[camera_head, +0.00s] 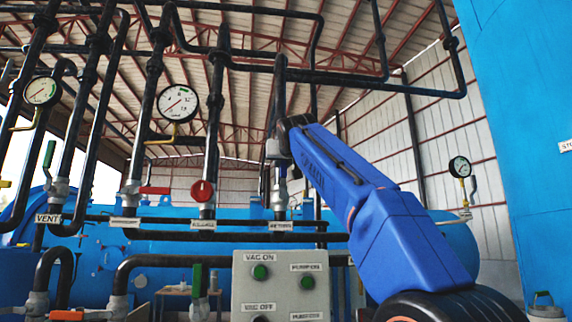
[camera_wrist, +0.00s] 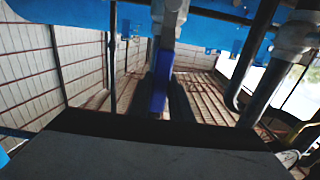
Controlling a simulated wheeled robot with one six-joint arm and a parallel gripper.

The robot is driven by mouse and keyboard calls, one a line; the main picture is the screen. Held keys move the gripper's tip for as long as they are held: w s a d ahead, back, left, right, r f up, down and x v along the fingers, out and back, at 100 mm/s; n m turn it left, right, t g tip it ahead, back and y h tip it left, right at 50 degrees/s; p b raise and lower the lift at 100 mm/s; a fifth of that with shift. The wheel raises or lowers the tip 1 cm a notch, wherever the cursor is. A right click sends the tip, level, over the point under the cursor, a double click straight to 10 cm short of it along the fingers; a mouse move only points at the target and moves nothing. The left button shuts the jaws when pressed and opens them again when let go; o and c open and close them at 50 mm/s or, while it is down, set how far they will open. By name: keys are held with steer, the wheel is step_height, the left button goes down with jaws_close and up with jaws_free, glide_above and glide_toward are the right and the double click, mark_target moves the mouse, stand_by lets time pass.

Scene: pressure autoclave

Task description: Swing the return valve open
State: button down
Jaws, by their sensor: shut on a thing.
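The return valve (camera_head: 280,194) sits on a dark vertical pipe near the middle of the head view, above a small white label (camera_head: 281,225). Its blue lever handle (camera_head: 283,170) points up, roughly along the pipe. The handle also shows in the wrist view (camera_wrist: 161,88), running from the grey valve body (camera_wrist: 170,14) toward my gripper. My gripper (camera_head: 277,149) is at the handle's upper part, partly hidden by my blue arm in the head view. In the wrist view its dark fingers (camera_wrist: 166,98) stand on both sides of the handle and are shut on it.
To the left stand a red round valve (camera_head: 203,191), a red lever (camera_head: 154,190), a green lever (camera_head: 49,154) and gauges (camera_head: 177,103). Black pipes run overhead. A grey control box (camera_head: 280,285) with green buttons is below. A blue tank wall (camera_head: 520,120) stands at right.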

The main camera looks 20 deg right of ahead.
steer(key=shift+w+f, duration=0.1)
steer(key=shift+f, duration=0.05)
steer(key=c, duration=1.6)
jaws_free()
steer(key=shift+a, duration=0.15)
steer(key=shift+s, duration=0.35)
steer(key=v, duration=1.7)
